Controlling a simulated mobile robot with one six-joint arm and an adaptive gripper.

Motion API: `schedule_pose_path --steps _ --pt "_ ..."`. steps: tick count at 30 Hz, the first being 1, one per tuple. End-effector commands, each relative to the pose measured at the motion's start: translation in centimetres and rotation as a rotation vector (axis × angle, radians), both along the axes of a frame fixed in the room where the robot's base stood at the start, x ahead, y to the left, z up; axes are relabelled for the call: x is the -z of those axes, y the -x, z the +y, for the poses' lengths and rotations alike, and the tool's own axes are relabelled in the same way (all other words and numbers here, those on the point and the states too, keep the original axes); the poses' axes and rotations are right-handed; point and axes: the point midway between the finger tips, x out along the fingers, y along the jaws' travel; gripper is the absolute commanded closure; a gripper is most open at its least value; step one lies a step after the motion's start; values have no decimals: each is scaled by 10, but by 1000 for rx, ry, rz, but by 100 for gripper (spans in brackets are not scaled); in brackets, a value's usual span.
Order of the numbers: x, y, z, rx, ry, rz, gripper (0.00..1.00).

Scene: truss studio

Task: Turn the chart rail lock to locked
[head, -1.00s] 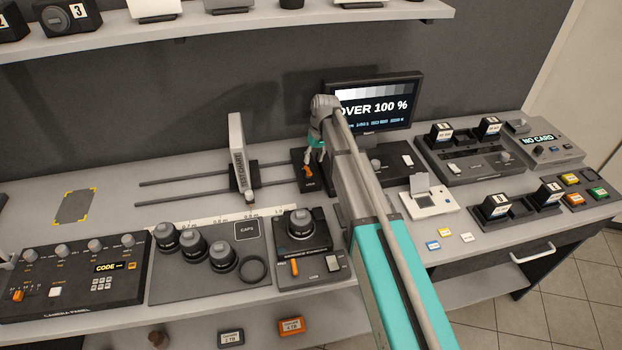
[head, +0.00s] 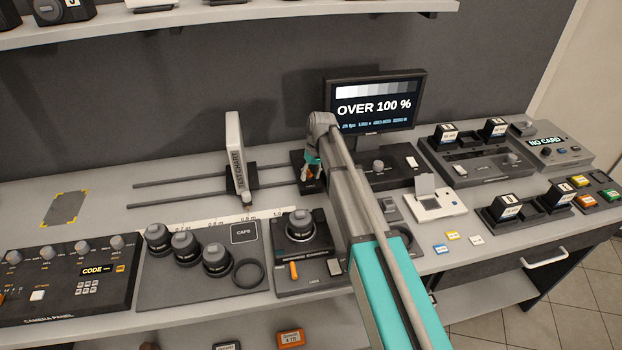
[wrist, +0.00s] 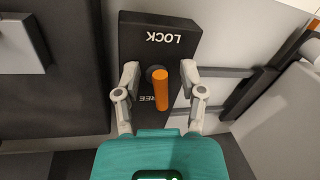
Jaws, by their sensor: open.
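The chart rail lock is a dark plate (wrist: 184,42) with the words LOCK and FREE on it and an orange lever (wrist: 161,88). In the wrist view the lever points away from LOCK and covers part of the word FREE. My gripper (wrist: 160,75) is open, with one finger on each side of the lever and visible gaps to it. In the head view my gripper (head: 311,169) is low over the lock plate (head: 299,158) at the right end of the rails, and hides much of the lever.
The test chart (head: 236,150) stands on two rails (head: 170,184) left of the lock. A monitor (head: 375,100) reading OVER 100 % stands behind right. The bench back left is mostly clear.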

Motion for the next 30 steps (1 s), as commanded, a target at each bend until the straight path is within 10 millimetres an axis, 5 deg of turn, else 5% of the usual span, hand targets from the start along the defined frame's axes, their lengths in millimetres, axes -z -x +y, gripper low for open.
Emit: schedule_pose_path --steps 11,20,30 --pt "2 0 0 0 0 0 48" --pt "2 0 0 1 0 0 98" --pt "2 0 0 15 0 1 100"
